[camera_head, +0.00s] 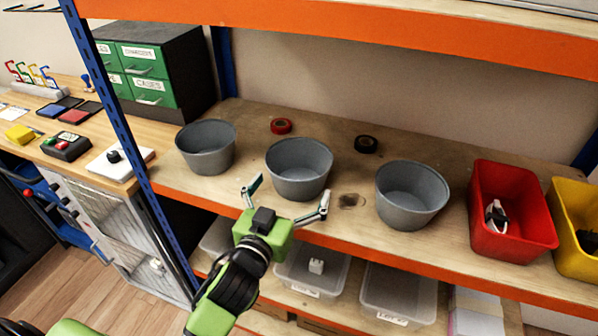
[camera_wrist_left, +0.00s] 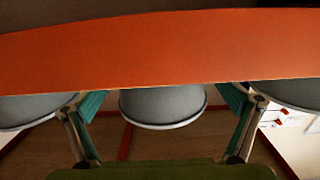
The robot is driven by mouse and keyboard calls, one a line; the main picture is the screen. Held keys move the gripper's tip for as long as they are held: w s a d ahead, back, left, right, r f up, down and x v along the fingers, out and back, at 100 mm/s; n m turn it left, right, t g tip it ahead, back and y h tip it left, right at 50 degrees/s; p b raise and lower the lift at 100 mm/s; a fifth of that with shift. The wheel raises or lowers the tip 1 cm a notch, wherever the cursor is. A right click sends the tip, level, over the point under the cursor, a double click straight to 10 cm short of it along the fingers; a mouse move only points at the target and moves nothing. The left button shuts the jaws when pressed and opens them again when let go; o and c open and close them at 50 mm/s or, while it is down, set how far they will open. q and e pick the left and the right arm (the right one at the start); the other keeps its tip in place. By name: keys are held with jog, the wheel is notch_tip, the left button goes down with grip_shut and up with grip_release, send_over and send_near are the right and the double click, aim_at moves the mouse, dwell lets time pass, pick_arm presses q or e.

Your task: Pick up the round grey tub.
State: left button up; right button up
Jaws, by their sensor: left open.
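Three round grey tubs that look alike stand in a row on the wooden shelf: a left one (camera_head: 206,148), a middle one (camera_head: 299,170) and a right one (camera_head: 411,196). All three look empty. My left gripper (camera_head: 289,196) is open and empty in front of the middle tub, at the shelf's front edge, with a finger toward either side of it. In the left wrist view the middle tub (camera_wrist_left: 163,106) shows between the fingers (camera_wrist_left: 164,100), partly hidden by the orange shelf edge. My right gripper is not in view.
The orange shelf edge (camera_wrist_left: 150,55) crosses the wrist view. A red bin (camera_head: 510,225) and a yellow bin (camera_head: 575,240) stand to the right. A red tape roll (camera_head: 281,126) and a black one (camera_head: 366,144) lie behind the tubs. Clear boxes (camera_head: 399,293) sit below.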

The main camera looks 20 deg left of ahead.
aim_at(299, 173)
pick_arm(q)
jog(key=w+p, duration=0.1)
jog(key=w, duration=0.3)
jog(key=shift+w+d, duration=0.1)
jog(key=shift+w, duration=0.15)
jog(key=shift+w+f, duration=0.1)
jog(key=shift+w, duration=0.1)
jog(key=c, duration=0.9)
